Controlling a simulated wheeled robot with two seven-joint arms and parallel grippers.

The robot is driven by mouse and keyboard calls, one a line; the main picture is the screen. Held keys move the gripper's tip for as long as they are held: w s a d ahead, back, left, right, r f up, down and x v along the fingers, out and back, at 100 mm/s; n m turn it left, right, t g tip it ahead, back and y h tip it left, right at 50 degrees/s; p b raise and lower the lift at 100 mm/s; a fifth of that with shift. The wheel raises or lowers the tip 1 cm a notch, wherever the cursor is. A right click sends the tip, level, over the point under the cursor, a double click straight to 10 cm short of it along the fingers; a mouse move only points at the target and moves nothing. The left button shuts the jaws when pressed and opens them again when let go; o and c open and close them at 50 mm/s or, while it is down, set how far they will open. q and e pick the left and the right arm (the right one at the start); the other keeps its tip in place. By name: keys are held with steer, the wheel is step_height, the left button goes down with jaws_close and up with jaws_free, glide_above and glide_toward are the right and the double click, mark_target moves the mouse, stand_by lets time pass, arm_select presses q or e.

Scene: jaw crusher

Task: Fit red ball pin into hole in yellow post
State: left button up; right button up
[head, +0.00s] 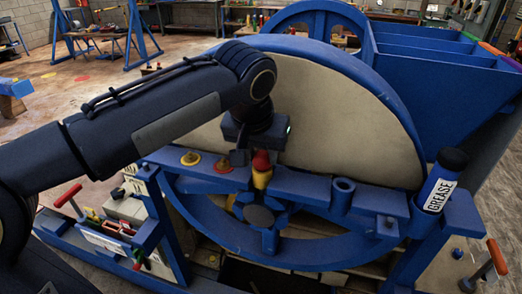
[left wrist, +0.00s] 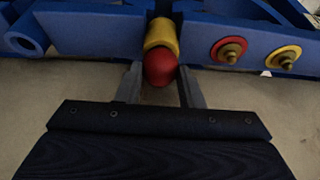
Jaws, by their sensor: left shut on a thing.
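My left gripper (head: 251,158) is shut on the red ball pin (head: 261,160). In the left wrist view the red ball (left wrist: 160,70) sits between the two grey fingers (left wrist: 159,78). The yellow post (head: 261,180) is directly below the ball in the head view, and the ball overlaps its end. The yellow post (left wrist: 161,36) lines up with the ball in the left wrist view. The pin's shaft and the post's hole are hidden, so I cannot tell how deep the pin sits. My right gripper does not show.
A blue frame beam (head: 300,184) runs beside the post, with a large blue-rimmed wheel (head: 340,110) behind. Red and yellow washers (left wrist: 228,50) sit on the beam. A grease bottle (head: 441,181) stands at right, and a tool tray (head: 115,228) at left.

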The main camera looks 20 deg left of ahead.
arm_select(q)
steer(key=o, duration=1.1)
steer(key=shift+o, duration=0.2)
steer(key=v, duration=0.8)
steer(key=shift+p, duration=0.35)
steer(key=shift+f, duration=0.1)
